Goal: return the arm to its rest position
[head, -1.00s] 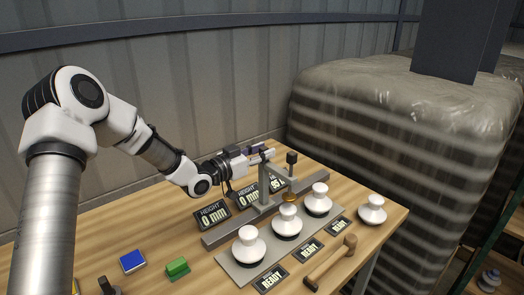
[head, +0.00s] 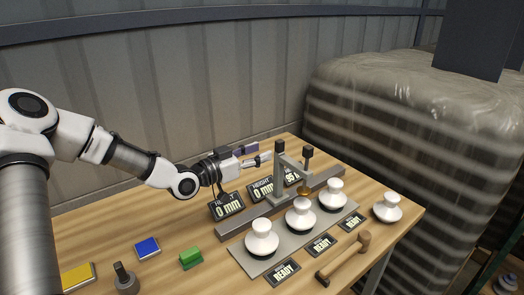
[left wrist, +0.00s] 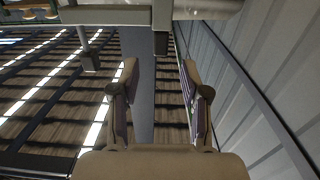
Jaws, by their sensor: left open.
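My left arm comes in from the left in the head view. My left gripper (head: 258,159) is up above the back of the wooden table (head: 180,216), just left of the grey metal frame (head: 277,186) in the picture. In the left wrist view the two fingers of the left gripper (left wrist: 158,95) stand apart with nothing between them. Beyond them are the wall and a dark striped surface. My right gripper is in neither view.
Three white insulators (head: 300,215) stand on a grey plate, with another (head: 388,208) at the right. Dark display signs (head: 228,206) stand behind. A mallet (head: 343,257) lies in front. Blue (head: 147,247), green (head: 191,257) and yellow (head: 78,277) blocks are at the left.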

